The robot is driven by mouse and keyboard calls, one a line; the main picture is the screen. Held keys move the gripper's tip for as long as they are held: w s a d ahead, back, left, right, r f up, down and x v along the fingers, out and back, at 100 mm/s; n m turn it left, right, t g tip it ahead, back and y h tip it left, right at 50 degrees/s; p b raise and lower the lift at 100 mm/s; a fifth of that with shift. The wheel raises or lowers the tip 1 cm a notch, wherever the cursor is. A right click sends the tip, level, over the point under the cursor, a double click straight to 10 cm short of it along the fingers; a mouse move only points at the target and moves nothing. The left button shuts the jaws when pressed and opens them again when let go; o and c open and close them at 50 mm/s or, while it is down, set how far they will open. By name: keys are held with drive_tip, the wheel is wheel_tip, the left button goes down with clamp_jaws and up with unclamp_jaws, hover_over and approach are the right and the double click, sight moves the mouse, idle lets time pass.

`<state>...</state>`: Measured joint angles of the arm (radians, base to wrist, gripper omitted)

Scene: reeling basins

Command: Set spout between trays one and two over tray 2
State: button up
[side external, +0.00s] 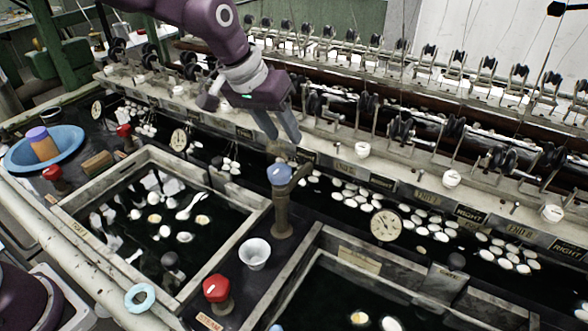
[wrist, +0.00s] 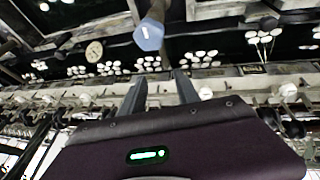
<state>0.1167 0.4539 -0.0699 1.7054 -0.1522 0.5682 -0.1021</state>
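The spout (side external: 282,212) is a brown upright post with a blue cap, standing between the two framed trays near their back corners. A short arm seems to reach from its top toward the back right; its exact direction is hard to tell. The left tray (side external: 238,239) holds dark water with cocoons and white pieces. The right tray (side external: 291,267) is cut off by the picture's bottom edge. My gripper (side external: 286,141) is open and empty, above and behind the blue cap, apart from it. In the wrist view, the blue cap (wrist: 148,37) lies beyond my open fingers (wrist: 160,78).
A white cup (side external: 255,254) and a red-knobbed valve (side external: 217,290) stand between the trays. A round dial (side external: 386,225) is behind the right tray. Reeling spools and guides line the ledge behind. A blue basin (side external: 68,140) is at far left.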

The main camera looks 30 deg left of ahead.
approach(297, 174)
drive_tip(key=f, duration=0.1)
drive_tip(key=x, duration=0.7)
drive_tip(key=shift+w+d+f, duration=0.1)
drive_tip(key=shift+w+d, duration=0.05)
drive_tip(key=shift+w, duration=0.05)
clamp_jaws()
idle(0.9)
